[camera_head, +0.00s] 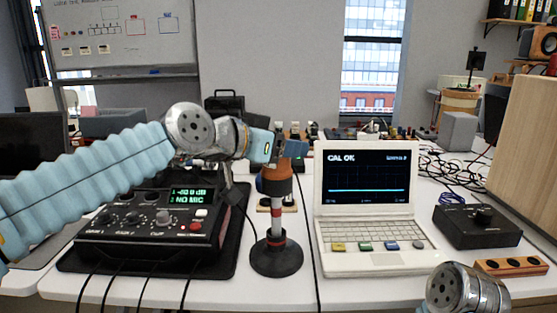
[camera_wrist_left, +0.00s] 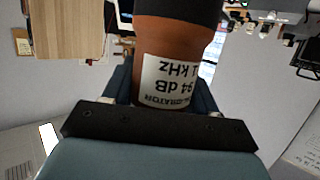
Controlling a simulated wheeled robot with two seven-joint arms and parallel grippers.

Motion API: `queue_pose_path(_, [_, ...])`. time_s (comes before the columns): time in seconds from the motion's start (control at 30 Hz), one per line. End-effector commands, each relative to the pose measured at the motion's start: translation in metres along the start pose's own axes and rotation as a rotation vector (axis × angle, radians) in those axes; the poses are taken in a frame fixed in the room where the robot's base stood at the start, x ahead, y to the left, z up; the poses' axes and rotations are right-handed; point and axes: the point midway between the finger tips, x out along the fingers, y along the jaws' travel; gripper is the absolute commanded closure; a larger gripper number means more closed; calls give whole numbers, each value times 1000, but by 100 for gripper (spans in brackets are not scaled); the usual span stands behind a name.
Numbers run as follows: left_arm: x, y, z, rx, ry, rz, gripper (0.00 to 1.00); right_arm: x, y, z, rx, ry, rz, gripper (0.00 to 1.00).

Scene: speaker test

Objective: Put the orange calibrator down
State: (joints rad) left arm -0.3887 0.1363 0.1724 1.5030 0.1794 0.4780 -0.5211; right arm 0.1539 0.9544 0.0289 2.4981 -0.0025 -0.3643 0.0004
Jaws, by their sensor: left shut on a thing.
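The orange calibrator (camera_head: 275,174) is upright in my left gripper (camera_head: 284,149), with a dark band around it. In the left wrist view the calibrator (camera_wrist_left: 178,50) fills the space between the fingers, and its white label reads 94 dB, 1 kHz. In the head view it lines up with the top of a red-and-white post on a round black base (camera_head: 276,258). I cannot tell whether it touches the post. My right gripper's fingers are out of view; only part of that arm shows at the lower right.
A black audio unit (camera_head: 150,226) reading NO MIC stands left on a dark mat. A white laptop (camera_head: 365,205) reading CAL OK stands right of the post. A black knob box (camera_head: 477,227) and a wooden block with holes (camera_head: 511,266) are farther right. Cables cross the table's front.

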Motion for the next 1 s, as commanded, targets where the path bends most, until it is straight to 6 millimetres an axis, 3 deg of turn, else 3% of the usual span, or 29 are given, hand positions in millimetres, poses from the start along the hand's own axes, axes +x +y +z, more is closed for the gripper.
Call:
queue_pose_path(0.23, [-4,0,-11,2,4,0,90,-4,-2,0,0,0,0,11])
queue_pose_path(0.4, [-12,2,-36,2,4,0,90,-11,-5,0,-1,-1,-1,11])
queue_pose_path(0.7, [-64,36,-81,3,6,0,90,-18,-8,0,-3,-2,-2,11])
queue_pose_path(1.0, [-111,78,-90,2,3,1,90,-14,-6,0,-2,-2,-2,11])
